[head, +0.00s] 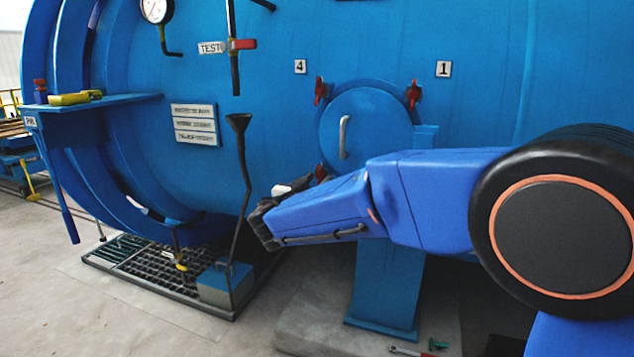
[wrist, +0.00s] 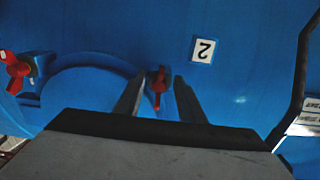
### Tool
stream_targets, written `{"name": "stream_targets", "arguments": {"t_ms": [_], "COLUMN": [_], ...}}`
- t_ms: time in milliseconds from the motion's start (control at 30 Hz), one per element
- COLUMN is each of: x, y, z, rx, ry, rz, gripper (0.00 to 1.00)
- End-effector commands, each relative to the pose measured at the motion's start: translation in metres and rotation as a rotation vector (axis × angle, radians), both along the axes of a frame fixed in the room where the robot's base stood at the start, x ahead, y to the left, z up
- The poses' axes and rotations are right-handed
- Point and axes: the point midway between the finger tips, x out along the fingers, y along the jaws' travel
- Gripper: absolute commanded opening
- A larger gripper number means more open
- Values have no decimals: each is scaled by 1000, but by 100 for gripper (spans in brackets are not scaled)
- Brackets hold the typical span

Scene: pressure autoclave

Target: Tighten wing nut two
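The red wing nut two (wrist: 160,85) shows in the middle of the wrist view, beside the white "2" plate (wrist: 204,49), which appears upside down. My gripper (wrist: 160,79) is open. Its two dark fingers stand on either side of the nut, with blue showing between nut and fingers. I cannot tell how deep the fingers reach. In the head view my gripper (head: 268,214) is at the lower left of the round blue hatch (head: 366,122). A bit of a red nut (head: 320,172) shows just above my arm; the "2" plate is not clearly seen there.
Other red wing nuts stand at the hatch's upper left (head: 319,90), by plate 4 (head: 300,66), and upper right (head: 413,94), by plate 1 (head: 443,69). A pipe with a funnel top (head: 238,122) rises left of my gripper. Tools (head: 437,344) lie on the plinth below.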

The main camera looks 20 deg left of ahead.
Motion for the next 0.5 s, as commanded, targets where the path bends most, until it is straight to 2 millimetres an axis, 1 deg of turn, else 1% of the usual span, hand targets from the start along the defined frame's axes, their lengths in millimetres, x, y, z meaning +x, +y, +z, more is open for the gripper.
{"name": "stream_targets", "arguments": {"t_ms": [167, 267, 367, 500], "x": [-2, -10, -24, -52], "y": [0, 1, 2, 3], "z": [1, 1, 1, 1], "rx": [0, 0, 0, 1], "ry": [-1, -1, -2, -1], "rz": [1, 2, 2, 3], "gripper": [36, 36, 36, 36]}}
